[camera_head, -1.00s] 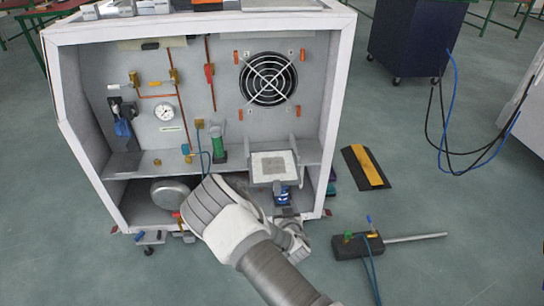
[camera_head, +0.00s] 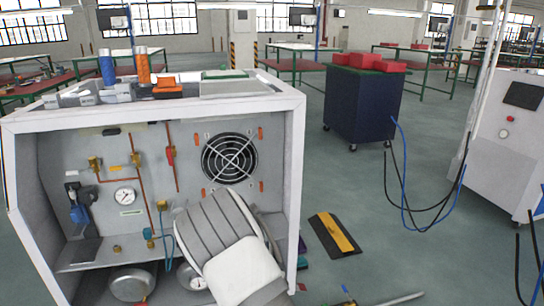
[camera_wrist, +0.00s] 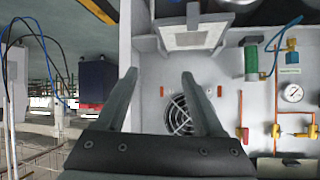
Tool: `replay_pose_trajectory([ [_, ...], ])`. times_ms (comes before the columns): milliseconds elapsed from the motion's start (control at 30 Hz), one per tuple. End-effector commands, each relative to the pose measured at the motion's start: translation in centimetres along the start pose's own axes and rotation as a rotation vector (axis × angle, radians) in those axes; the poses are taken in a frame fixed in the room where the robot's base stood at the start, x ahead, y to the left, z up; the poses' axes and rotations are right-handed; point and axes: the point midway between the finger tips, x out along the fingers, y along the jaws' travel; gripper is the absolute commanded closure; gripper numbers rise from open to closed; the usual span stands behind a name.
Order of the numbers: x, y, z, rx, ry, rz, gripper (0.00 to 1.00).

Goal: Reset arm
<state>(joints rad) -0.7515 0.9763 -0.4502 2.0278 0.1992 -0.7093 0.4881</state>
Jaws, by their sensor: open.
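My gripper (camera_wrist: 158,95) shows in the wrist view with its two fingers apart and nothing between them. The white cabinet of the gas generator lies beyond the fingers, with its round fan (camera_wrist: 179,115) partly behind the right finger. In the head view my arm covers the lower right part of the open white cabinet (camera_head: 296,150), and the gripper fingers are hidden there. The fan (camera_head: 230,158), a pressure gauge (camera_head: 124,197) and copper pipes show on the cabinet's back panel.
A black and yellow ramp (camera_head: 335,236) lies on the floor right of the cabinet. A dark blue cart (camera_head: 360,105) with red boxes stands behind. A white machine (camera_head: 508,150) with hanging cables is at the right. Orange and blue spools (camera_head: 142,65) stand on the cabinet top.

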Motion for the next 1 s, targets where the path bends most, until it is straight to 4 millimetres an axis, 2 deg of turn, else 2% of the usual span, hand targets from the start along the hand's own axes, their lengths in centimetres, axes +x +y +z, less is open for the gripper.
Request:
replay_pose_trajectory([
  [33,-0.9,0.5,-1.4,0.03,-0.018,0.012,0.3],
  [100,-2.1,1.1,-2.8,0.057,-0.051,0.027,0.3],
  [267,-5.3,2.5,-5.7,0.113,-0.126,0.046,0.3],
  [500,-11.3,4.4,-9.5,0.163,-0.225,0.044,0.3],
  [800,-20.3,6.7,-12.8,0.17,-0.325,0.015,0.3],
  [1000,-26.9,8.2,-13.7,0.141,-0.375,-0.002,0.3],
])
